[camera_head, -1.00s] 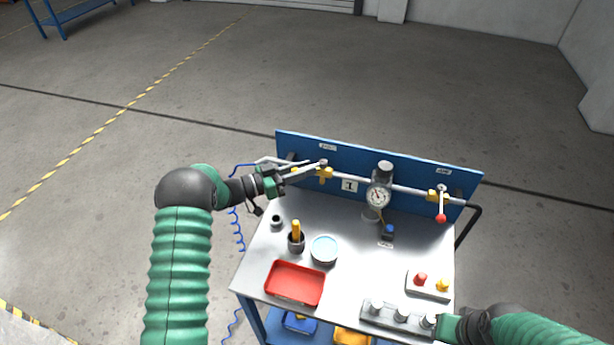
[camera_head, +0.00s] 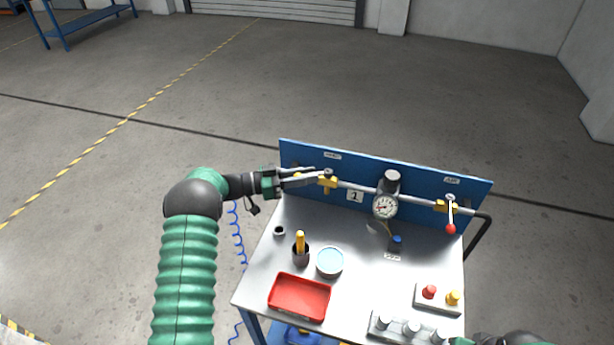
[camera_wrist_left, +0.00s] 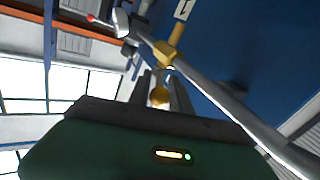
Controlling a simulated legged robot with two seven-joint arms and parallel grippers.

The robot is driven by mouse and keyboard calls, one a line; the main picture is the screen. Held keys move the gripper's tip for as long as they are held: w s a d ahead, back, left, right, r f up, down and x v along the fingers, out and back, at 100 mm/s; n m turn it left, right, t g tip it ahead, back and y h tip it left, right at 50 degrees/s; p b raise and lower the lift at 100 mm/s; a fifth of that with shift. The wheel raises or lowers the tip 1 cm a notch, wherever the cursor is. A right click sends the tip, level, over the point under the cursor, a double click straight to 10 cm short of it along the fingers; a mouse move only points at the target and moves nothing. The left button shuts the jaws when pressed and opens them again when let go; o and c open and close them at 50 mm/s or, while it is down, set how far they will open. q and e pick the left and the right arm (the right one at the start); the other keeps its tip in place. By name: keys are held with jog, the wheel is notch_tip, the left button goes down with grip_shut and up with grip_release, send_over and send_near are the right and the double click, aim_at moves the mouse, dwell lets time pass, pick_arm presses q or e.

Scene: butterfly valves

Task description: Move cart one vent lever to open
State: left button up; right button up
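The vent lever's yellow knob (camera_wrist_left: 158,97) sits between the two fingers of my left gripper (camera_wrist_left: 160,82) in the left wrist view. The yellow valve body (camera_head: 328,182) is on the pipe at the left of the cart's blue panel, just beyond the fingertips. It also shows in the left wrist view (camera_wrist_left: 171,50). In the head view my left gripper (camera_head: 318,175) reaches in from the left, close to the pipe. The fingers flank the knob, but whether they press on it is unclear. My right gripper is mostly cut off at the bottom right edge; its fingers are hidden.
The cart (camera_head: 257,270) carries a gauge (camera_head: 385,207), a red tray (camera_head: 299,298), a round tin (camera_head: 329,262), a cup with a yellow handle (camera_head: 300,250) and a button box (camera_head: 437,299). A second valve (camera_head: 447,206) has a red-knobbed lever (camera_head: 451,228) hanging down. Floor left of the cart is clear.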

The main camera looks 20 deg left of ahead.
pick_arm(q)
jog(key=shift+o, duration=0.3)
jog(key=shift+s+a+f, duration=0.1)
jog(key=shift+s+a, duration=0.05)
jog(key=shift+a, duration=0.15)
jog(key=b+v, duration=0.2)
jog(key=v, duration=1.4)
jog(key=shift+b, duration=0.4)
jog(key=shift+a, duration=0.1)
jog(key=shift+c, duration=0.3)
